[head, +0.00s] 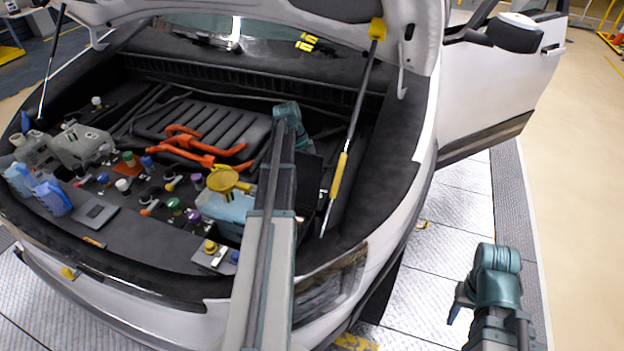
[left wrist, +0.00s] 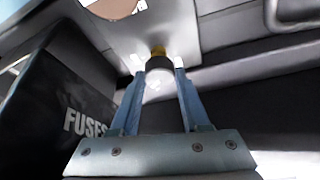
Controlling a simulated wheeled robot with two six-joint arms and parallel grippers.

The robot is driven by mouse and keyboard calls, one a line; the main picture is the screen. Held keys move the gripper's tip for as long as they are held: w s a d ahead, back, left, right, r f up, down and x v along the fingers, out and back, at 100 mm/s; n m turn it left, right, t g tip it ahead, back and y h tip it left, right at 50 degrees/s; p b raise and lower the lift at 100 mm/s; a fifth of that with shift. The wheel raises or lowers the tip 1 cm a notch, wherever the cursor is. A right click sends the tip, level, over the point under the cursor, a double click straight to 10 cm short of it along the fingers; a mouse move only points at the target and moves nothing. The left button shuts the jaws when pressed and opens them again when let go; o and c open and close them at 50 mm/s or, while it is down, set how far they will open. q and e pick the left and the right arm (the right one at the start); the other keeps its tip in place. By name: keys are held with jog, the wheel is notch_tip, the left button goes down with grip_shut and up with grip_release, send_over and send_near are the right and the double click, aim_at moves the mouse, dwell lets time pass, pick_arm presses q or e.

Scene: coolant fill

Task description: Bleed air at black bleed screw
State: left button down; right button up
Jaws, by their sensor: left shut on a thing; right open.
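In the left wrist view my left gripper (left wrist: 158,72) is shut on a small dark round piece, which looks like the black bleed screw (left wrist: 159,63). A bit of yellow shows just behind it. In the head view my left arm reaches over the engine bay, and its gripper and the screw are hidden behind the arm beside the dark box. My right gripper (head: 460,303) is at the lower right in the head view, outside the car, over the floor and away from the engine bay. It is open and empty.
A black box marked FUSES (left wrist: 85,105) stands close left of my left gripper. A yellow funnel (head: 225,180), orange cables (head: 190,150), several coloured caps and a yellow-sleeved hood strut (head: 339,175) fill the bay. The raised hood (head: 250,12) is overhead. The floor at right is clear.

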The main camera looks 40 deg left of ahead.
dwell(0.4)
pick_arm(q)
jog(key=shift+c, duration=1.9)
grip_release()
jog(key=shift+r, duration=0.1)
jog(key=p+v, duration=1.2)
jog(key=v, duration=0.1)
jog(key=shift+a+r+p, duration=0.2)
jog(key=shift+a+p, duration=0.05)
jog(key=shift+p, duration=0.15)
jog(key=shift+s, duration=0.1)
